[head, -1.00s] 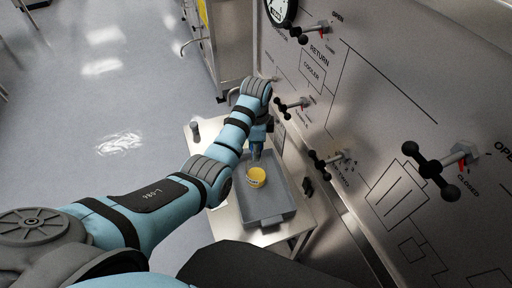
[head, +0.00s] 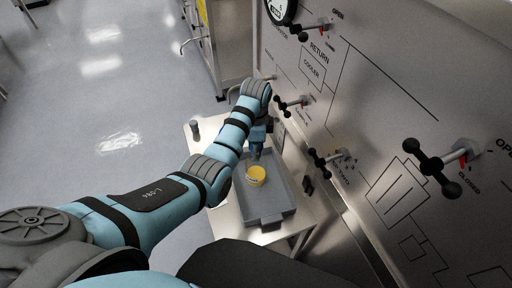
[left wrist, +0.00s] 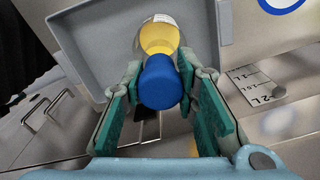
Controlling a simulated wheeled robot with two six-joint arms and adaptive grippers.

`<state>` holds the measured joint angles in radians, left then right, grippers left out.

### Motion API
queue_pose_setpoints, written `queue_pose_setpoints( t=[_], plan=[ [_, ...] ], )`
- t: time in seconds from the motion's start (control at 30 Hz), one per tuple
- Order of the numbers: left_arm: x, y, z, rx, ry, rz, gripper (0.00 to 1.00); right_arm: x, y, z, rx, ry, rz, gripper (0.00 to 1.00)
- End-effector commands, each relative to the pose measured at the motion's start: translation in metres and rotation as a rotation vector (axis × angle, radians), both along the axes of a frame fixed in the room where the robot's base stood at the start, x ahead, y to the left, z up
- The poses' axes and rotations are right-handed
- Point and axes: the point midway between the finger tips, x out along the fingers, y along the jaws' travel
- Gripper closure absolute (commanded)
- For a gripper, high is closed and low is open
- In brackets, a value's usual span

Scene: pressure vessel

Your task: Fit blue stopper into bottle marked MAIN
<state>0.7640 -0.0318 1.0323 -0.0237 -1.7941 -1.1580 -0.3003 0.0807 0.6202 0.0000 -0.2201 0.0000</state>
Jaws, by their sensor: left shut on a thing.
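The blue stopper (left wrist: 161,84) is between the fingers of my left gripper (left wrist: 162,88) in the left wrist view, and the gripper is shut on it. A bottle with yellow contents (left wrist: 160,38) and a white label is directly behind the stopper in that view. Whether the stopper touches or enters its neck I cannot tell. In the head view the yellow bottle (head: 256,176) stands in a grey tray (head: 250,216), with my left gripper (head: 256,154) just behind it. The label is too small to read. My right gripper is not in view.
The tray lies on a small metal table (head: 224,216). A small grey object (head: 195,131) stands at the table's far left corner. A metal panel (head: 372,100) with black valve handles (head: 432,168) rises close on the right. Open floor lies left.

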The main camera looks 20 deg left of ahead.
Motion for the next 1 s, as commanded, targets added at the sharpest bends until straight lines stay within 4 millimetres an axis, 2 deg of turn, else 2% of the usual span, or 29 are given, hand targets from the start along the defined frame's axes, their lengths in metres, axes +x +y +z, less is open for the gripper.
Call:
queue_pose_setpoints(
  t=[0.47,0.5,0.63,0.9,1.0],
  plan=[
    [0.000,0.000,-0.013,0.000,0.001,0.000,0.96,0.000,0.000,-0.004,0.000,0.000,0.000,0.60],
    [0.000,0.000,-0.013,0.000,0.000,0.000,0.71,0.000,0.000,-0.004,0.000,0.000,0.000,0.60],
    [0.000,0.000,-0.013,0.000,0.000,0.000,0.51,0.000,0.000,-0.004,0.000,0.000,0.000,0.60],
    [0.000,0.000,-0.012,0.000,0.000,0.000,0.50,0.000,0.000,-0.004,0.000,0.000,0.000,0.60],
    [0.001,0.000,-0.005,0.000,-0.002,0.000,0.50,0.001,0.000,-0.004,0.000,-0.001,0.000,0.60]
  ],
)
